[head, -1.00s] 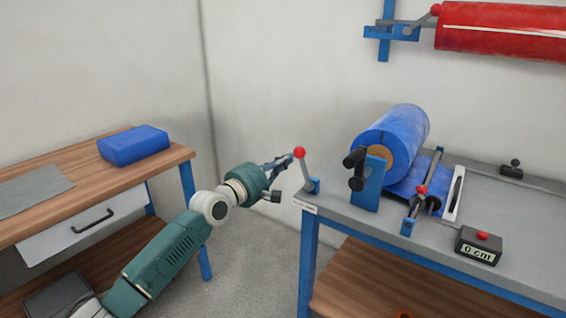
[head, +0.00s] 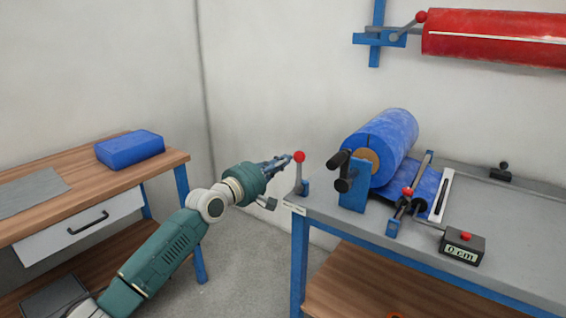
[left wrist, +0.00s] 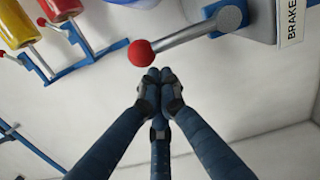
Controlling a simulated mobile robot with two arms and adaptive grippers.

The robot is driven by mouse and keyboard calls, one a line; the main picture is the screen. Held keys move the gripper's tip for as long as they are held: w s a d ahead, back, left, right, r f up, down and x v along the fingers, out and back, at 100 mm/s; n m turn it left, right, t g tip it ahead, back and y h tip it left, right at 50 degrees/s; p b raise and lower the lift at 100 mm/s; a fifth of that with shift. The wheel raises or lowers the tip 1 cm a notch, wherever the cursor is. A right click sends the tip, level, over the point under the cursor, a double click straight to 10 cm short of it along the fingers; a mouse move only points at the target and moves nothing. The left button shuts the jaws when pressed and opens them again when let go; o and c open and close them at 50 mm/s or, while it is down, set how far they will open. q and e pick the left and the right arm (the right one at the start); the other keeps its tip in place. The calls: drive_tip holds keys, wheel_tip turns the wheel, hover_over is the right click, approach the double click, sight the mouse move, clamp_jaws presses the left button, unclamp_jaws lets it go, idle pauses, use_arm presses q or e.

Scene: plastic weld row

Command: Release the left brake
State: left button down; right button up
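The left brake lever (head: 300,178) stands nearly upright at the left end of the grey bench, with a red ball knob (head: 299,157) on top. My left gripper (head: 287,159) is just left of the knob. In the left wrist view its fingers (left wrist: 156,76) are drawn together at the tips, with nothing seen between them. The red knob (left wrist: 141,53) is right at the fingertips there; I cannot tell if they touch. A label reading BRAKE (left wrist: 291,20) is beside the lever's mount. My right gripper is not in view.
A blue film roll (head: 382,140) sits on the grey bench (head: 335,210) right of the lever. A counter box (head: 463,246) is further right. A red roll (head: 490,35) hangs on the wall. A wooden table (head: 120,180) with a blue block (head: 130,149) stands left.

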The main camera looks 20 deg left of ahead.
use_arm(q)
drive_tip(key=shift+s, duration=0.1)
drive_tip(key=v, duration=1.2)
